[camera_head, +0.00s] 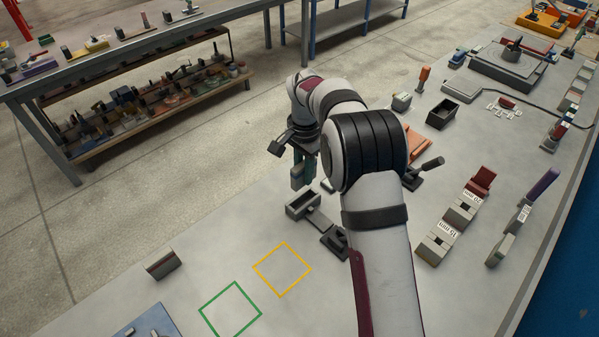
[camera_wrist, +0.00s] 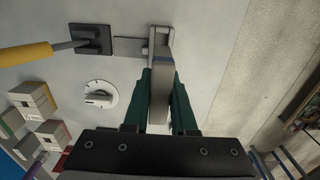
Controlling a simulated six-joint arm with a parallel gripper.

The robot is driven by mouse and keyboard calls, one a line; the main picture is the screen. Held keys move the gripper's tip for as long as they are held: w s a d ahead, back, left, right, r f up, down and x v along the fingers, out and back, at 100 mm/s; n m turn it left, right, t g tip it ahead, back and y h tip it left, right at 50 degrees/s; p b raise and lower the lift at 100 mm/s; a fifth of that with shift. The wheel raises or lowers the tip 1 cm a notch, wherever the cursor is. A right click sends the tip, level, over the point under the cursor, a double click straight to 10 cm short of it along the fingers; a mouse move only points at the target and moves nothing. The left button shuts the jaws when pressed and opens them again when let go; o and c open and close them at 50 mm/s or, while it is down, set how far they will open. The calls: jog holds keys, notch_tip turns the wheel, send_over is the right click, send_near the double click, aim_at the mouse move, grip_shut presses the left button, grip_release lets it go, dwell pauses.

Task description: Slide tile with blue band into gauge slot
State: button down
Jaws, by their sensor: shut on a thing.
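My gripper (camera_head: 303,172) is shut on a grey tile (camera_wrist: 159,100), held upright between its green fingers. In the head view the tile (camera_head: 296,178) hangs above the bench by a grey open-topped slotted block (camera_head: 299,208). In the wrist view this block (camera_wrist: 161,34) lies just beyond the tile tip. I cannot tell whether the tile tip is inside it. A flat strip joins the block to a dark base (camera_wrist: 90,39) with a yellow handle.
A round white dial (camera_wrist: 98,94) lies left of my gripper in the wrist view. Blocks labelled 15 mm (camera_head: 437,247) and 20 mm (camera_head: 461,208) stand at the right. Yellow (camera_head: 283,269) and green (camera_head: 231,309) outlined squares on the bench are empty.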

aim_at(303, 186)
jog(key=shift+f, duration=2.8)
jog(key=shift+f, duration=1.2)
jog(key=c, duration=0.7)
grip_release()
jog(key=shift+o, duration=0.2)
jog(key=shift+r, duration=0.1)
notch_tip(303, 186, up, 16)
jog(key=shift+f, duration=0.2)
